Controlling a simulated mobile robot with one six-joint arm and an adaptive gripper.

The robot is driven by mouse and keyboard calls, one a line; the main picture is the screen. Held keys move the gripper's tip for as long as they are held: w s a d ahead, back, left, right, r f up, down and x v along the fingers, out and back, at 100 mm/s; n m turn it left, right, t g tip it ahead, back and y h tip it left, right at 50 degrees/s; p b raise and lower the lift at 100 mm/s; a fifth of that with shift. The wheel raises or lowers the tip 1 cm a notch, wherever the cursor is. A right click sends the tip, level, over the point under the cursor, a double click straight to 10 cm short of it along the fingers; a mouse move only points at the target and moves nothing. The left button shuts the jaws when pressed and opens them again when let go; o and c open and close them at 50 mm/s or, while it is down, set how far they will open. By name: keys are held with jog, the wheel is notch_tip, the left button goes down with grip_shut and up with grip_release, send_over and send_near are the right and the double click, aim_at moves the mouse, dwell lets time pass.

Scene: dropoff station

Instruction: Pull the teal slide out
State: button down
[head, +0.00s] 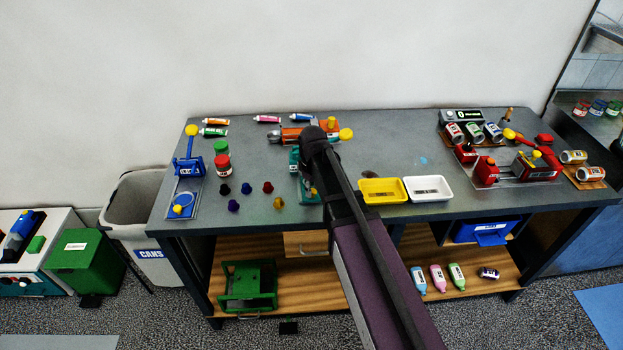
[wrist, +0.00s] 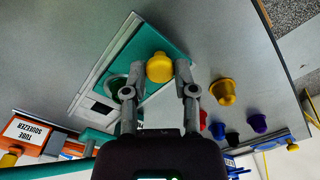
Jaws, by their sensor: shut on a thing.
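The teal slide (wrist: 170,43) is a flat teal piece with a yellow knob (wrist: 160,68), seen in the wrist view. My gripper (wrist: 159,72) is shut on the yellow knob, one finger on each side of it. A dark green round part sits beside the left finger, on the pale base plate (wrist: 92,85) of the teal device. In the head view the teal device (head: 294,157) stands at the middle of the bench, and my arm hides much of it, with the slide and my fingertips mostly covered.
Several loose capsules, one gold (wrist: 224,91), lie close to the right finger. An orange tube squeezer (head: 292,134) stands behind the device. Yellow (head: 367,200) and white (head: 444,196) trays lie right of my arm. The bench's front edge is close by.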

jog(key=shift+s, duration=0.65)
jog(key=shift+c, duration=2.1)
grip_release()
jog(key=shift+s, duration=0.1)
jog(key=shift+w, duration=0.2)
